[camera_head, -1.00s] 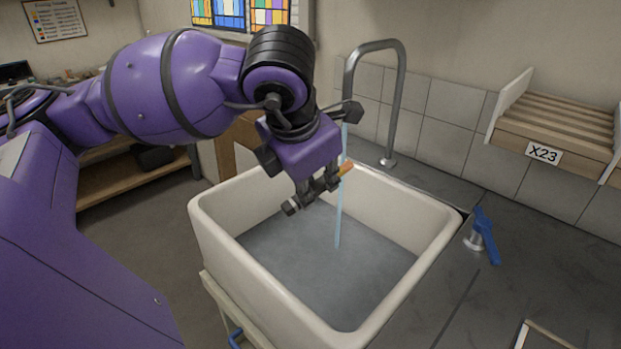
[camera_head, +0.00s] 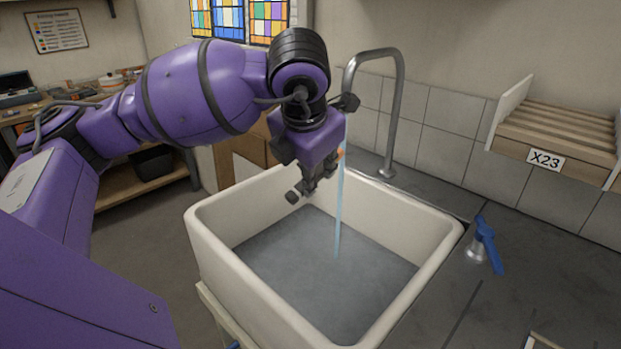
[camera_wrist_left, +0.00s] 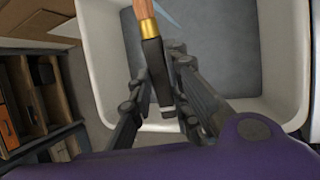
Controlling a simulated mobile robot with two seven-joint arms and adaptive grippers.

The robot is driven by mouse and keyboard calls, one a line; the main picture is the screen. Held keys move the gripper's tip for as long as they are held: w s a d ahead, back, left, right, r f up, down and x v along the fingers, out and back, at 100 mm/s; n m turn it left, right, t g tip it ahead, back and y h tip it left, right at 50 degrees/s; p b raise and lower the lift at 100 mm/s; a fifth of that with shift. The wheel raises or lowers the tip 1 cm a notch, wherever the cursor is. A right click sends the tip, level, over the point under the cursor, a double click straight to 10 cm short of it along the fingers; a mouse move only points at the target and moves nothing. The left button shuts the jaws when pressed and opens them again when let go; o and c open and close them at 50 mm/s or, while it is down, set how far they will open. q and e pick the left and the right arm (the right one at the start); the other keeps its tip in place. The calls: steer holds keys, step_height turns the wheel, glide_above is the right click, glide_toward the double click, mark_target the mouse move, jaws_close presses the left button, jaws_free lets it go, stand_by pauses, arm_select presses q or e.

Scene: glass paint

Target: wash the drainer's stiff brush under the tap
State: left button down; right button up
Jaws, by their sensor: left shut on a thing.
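The brush shows in the left wrist view as a wooden handle (camera_wrist_left: 143,8), a brass ferrule (camera_wrist_left: 149,29) and a dark section. My left gripper (camera_head: 312,188) is shut on that dark section, and its fingers (camera_wrist_left: 160,95) lie on both sides of it. In the head view only a small orange bit of the brush (camera_head: 340,152) shows, right at the water stream (camera_head: 338,220); I cannot tell whether water touches it. The grey arched tap (camera_head: 400,100) runs into the sink (camera_head: 205,235). My left gripper is above the basin. My right gripper is out of view.
A blue tap lever (camera_head: 487,240) stands on the dark counter right of the sink. The slatted wooden drainer (camera_head: 560,125), labelled X23, is on the tiled wall at right and looks empty. A wooden shelf unit (camera_head: 150,190) is behind left.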

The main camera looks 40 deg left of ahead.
arm_select(q)
steer(key=w+a+f+b, duration=0.1)
steer(key=w+a, duration=0.3)
steer(key=w, duration=0.2)
steer(key=shift+w+f, duration=0.3)
steer(key=shift+w, duration=0.1)
steer(key=shift+w+d, duration=0.1)
stand_by(0.6)
steer(key=shift+w+d, duration=0.2)
steer(key=shift+d, duration=0.15)
steer(key=shift+a, duration=0.1)
steer(key=shift+s+a, duration=0.35)
steer(key=shift+a, duration=0.05)
